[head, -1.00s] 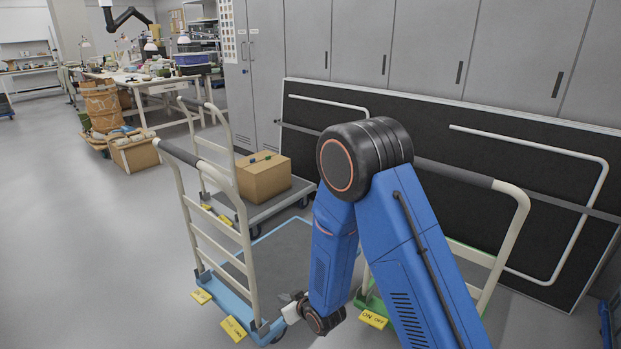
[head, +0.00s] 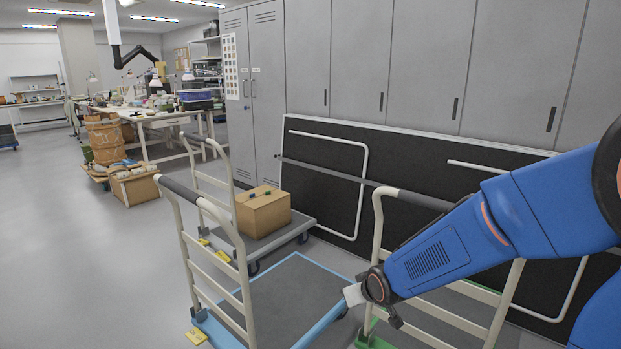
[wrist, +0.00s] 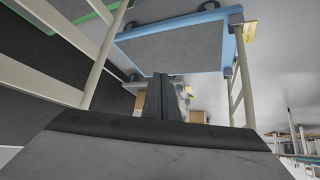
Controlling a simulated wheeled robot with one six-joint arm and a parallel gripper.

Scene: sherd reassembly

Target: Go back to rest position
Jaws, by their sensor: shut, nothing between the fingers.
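My gripper (wrist: 165,98) shows in the wrist view as two dark fingers pressed together, with nothing between them. In the head view my blue arm reaches in from the right edge, and its wrist end is above the right side of the blue-edged cart (head: 292,285).
A green-edged cart (head: 462,323) with a pale handle stands close beneath my arm. Another cart holds a cardboard box (head: 263,212). Dark panels (head: 330,170) lean on grey lockers (head: 427,70). Open floor (head: 80,240) lies left; a cluttered worktable (head: 150,115) is behind.

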